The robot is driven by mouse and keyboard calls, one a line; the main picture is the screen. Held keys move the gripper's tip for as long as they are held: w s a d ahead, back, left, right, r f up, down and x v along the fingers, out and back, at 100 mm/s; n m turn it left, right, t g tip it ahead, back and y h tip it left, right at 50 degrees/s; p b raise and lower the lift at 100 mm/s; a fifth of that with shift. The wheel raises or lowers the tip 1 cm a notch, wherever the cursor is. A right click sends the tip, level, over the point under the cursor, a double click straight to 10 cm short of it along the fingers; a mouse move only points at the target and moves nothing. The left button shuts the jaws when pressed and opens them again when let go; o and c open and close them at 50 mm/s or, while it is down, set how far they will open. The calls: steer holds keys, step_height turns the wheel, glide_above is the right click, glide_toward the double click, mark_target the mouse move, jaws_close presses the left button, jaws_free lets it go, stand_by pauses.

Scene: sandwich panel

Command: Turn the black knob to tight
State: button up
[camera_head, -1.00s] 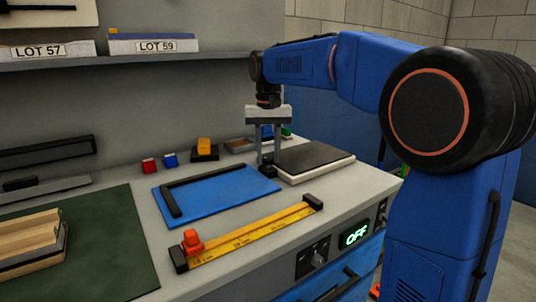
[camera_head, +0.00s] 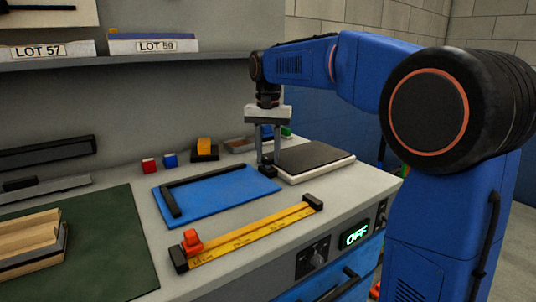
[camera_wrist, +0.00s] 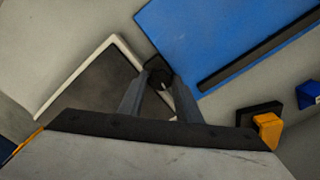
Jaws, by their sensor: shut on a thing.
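A small black knob (camera_wrist: 159,72) with a pale mark on its top sits at the corner of the dark, white-edged board. My gripper (camera_wrist: 160,84) points down with one finger on each side of the knob and is shut on it. In the head view, the gripper (camera_head: 269,164) stands upright at the left corner of the board, and the knob (camera_head: 264,169) is a small dark shape at its fingertips. I cannot read any tight marking near the knob.
The dark board (camera_head: 312,158) lies right of the gripper and the blue plate (camera_head: 225,193) with a black bar lies left. A yellow ruler (camera_head: 250,232) with a red slider lies in front. An orange block (camera_head: 204,146) stands behind.

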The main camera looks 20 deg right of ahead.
mark_target(268, 158)
steer(key=o, duration=1.1)
steer(key=shift+c, duration=0.2)
step_height(268, 158, up, 17)
steer(key=shift+r, duration=0.2)
